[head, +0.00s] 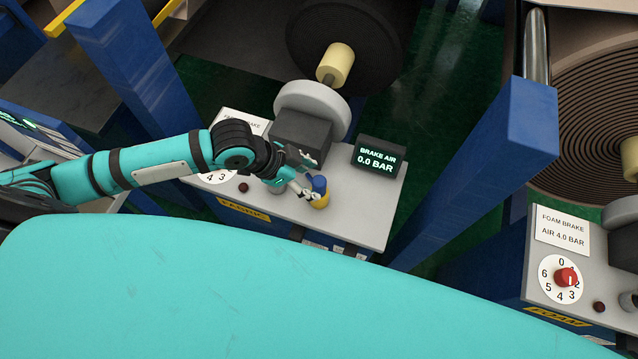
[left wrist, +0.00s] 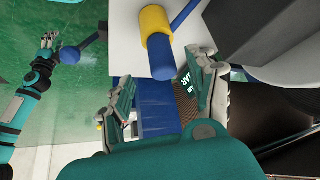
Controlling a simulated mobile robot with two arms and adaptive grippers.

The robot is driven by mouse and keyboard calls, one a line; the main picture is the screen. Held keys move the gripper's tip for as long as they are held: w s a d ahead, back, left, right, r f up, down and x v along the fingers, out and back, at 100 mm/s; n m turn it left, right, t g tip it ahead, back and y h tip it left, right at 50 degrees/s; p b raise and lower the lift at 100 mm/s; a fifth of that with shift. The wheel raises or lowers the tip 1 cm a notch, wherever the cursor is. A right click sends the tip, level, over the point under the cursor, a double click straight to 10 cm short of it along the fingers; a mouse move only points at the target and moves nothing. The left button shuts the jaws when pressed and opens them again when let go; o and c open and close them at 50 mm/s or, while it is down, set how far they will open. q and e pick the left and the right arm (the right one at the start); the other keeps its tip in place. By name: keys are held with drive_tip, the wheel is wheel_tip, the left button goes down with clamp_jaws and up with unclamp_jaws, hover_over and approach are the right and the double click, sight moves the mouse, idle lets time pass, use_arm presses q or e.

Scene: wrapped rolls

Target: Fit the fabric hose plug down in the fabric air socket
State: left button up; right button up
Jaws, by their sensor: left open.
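A short cylinder, blue on top (head: 319,184) with a yellow lower part, stands on the grey bench top of the fabric station; it looks like the fabric hose plug. It also shows in the left wrist view, its yellow part (left wrist: 156,20) farther off and its blue end towards me. My left gripper (head: 306,188) is open close beside the plug. In the wrist view its fingers (left wrist: 162,90) spread on either side, with the blue end between and just beyond them. A small grey round part (head: 275,187), partly behind the gripper, may be the fabric air socket.
The display (head: 376,160) reads BRAKE AIR 0.0 BAR. A dark block (head: 300,138) stands behind the gripper. Blue posts (head: 500,150) flank the bench. A red-knobbed foam panel (head: 566,277) is at right. An arm that looks like my right one shows in the wrist view (left wrist: 43,50).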

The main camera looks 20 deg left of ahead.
sight(316, 181)
use_arm(q)
drive_tip(key=x, duration=0.2)
drive_tip(key=p+x, duration=0.1)
drive_tip(key=x, duration=0.1)
drive_tip(key=shift+w+r, duration=0.2)
drive_tip(key=shift+w, duration=0.05)
drive_tip(key=shift+w+d+f, duration=0.1)
drive_tip(key=shift+d+f, duration=0.1)
drive_tip(key=shift+f, duration=0.15)
clamp_jaws()
